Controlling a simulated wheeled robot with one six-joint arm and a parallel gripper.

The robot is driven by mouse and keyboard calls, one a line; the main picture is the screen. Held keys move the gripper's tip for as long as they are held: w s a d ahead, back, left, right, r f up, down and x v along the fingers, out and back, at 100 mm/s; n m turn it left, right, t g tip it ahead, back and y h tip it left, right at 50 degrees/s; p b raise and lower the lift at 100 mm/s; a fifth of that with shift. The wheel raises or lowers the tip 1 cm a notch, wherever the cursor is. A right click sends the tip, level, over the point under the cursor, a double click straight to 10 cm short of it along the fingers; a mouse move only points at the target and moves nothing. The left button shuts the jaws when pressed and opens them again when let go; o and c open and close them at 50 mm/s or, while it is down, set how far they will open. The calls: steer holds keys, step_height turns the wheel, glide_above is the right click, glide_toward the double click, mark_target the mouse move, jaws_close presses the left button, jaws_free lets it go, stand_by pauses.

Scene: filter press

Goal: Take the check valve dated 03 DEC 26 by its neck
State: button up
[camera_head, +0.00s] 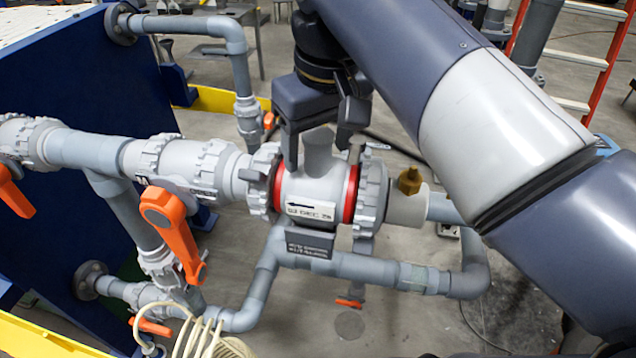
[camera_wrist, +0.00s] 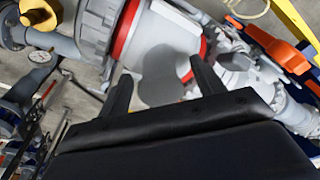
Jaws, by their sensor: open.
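The check valve (camera_head: 300,188) is a light grey body between two red rings, with a label (camera_head: 310,212) reading 03 DEC 26 and a black arrow pointing left. Its grey neck (camera_head: 318,150) stands up from the top. My gripper (camera_head: 318,158) is above the valve with its jaws open, one finger on the left of the neck and one on the right. In the wrist view the neck (camera_wrist: 160,88) shows between the two fingertips (camera_wrist: 157,78), with gaps visible beside it. Contact cannot be made out. The palm hides the neck's near end in the wrist view.
Large ribbed union nuts (camera_head: 371,190) flank the valve. A brass fitting (camera_head: 409,181) sticks up to its right. Orange-handled valves (camera_head: 172,225) and grey pipes (camera_head: 390,270) lie left and below. A blue panel (camera_head: 60,95) stands at left. A coiled cream hose (camera_head: 205,340) is at the bottom.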

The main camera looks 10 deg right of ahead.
steer(key=shift+f, duration=0.3)
steer(key=shift+c, duration=0.2)
steer(key=shift+r, duration=0.1)
steer(key=c, duration=1.1)
